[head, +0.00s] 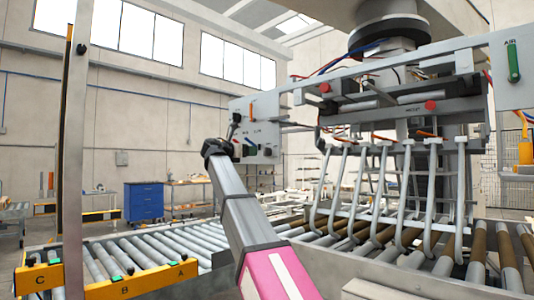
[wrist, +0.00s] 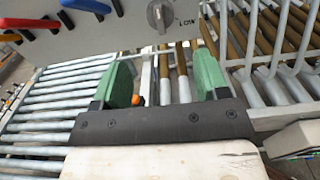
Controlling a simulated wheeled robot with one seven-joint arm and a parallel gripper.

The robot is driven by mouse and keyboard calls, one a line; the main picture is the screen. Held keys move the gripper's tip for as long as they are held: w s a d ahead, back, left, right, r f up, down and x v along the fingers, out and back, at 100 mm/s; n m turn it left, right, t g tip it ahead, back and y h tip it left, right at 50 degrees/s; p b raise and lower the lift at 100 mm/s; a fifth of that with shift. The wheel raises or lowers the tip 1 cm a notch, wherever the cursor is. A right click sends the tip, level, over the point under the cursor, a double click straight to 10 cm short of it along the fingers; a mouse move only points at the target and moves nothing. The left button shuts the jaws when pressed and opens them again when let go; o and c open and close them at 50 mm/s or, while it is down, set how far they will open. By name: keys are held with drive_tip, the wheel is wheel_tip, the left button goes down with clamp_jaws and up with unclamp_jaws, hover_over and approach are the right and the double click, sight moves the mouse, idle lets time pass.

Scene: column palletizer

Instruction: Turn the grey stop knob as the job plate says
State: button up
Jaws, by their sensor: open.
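The grey stop knob (wrist: 160,15) is at the top of the wrist view, on a light grey panel (wrist: 110,38). It is round with a raised grip bar, and small dark lettering, too small to read surely, stands to its right. My gripper (wrist: 162,70) has two green fingers spread wide, with nothing between them. The knob lies beyond the fingertips, apart from them. I cannot pick out a readable job plate.
Roller conveyors (head: 150,250) run below, with bent grey bars (head: 405,195) hanging at the right. A yellow rail (head: 140,282) marked A, B, C is at the front left. A blue cabinet (head: 144,202) stands behind.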

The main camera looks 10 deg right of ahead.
sight(264, 151)
drive_tip(key=x, duration=1)
drive_tip(key=shift+w+d+r, duration=0.2)
drive_tip(key=shift+d+r, duration=0.05)
drive_tip(key=shift+d, duration=0.05)
drive_tip(key=c, duration=0.9)
